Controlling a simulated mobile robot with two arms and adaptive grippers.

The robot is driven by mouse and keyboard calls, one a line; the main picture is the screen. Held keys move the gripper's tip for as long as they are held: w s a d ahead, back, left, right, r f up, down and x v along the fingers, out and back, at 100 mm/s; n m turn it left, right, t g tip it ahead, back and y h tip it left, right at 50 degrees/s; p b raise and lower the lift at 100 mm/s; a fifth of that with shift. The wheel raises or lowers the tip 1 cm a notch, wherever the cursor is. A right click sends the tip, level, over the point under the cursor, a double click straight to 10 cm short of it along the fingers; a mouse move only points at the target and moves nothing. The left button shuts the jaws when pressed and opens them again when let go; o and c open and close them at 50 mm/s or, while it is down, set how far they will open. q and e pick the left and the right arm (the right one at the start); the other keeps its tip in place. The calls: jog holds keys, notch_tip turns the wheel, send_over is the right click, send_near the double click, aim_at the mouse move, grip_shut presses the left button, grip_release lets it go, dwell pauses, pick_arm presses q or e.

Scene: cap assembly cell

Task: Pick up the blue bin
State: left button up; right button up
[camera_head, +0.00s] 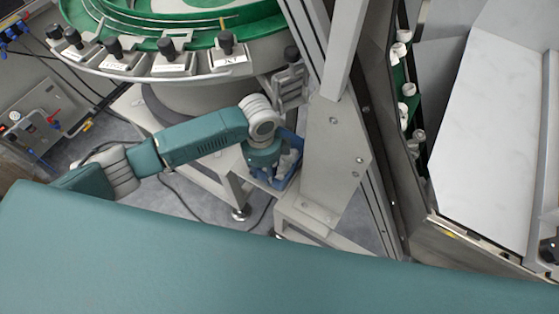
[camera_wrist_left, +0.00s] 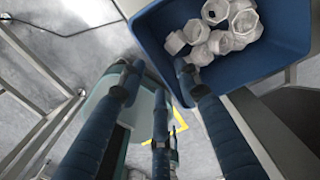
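The blue bin (camera_head: 292,178) sits beside a grey metal post in the head view, partly hidden behind my left wrist. It holds several white caps. In the left wrist view the bin (camera_wrist_left: 277,60) fills the upper right, with the white caps (camera_wrist_left: 212,32) inside. My left gripper (camera_head: 264,160) points down at the bin's left side; its fingers show clearly in the left wrist view (camera_wrist_left: 156,70). They are spread apart around the bin's near left wall, with one tip at the wall's inner side and another outside. Contact cannot be told. My right gripper is not in view.
A round green feeder (camera_head: 190,30) with black knobs on its rim stands behind the arm. A grey metal post (camera_head: 336,150) rises right beside the bin. A conveyor with white caps (camera_head: 404,90) and a pale sloped panel (camera_head: 490,140) lie to the right.

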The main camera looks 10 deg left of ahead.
pick_arm(q)
jog(key=f, duration=0.5)
jog(key=shift+w+a, duration=0.25)
jog(key=shift+s, duration=0.1)
grip_shut()
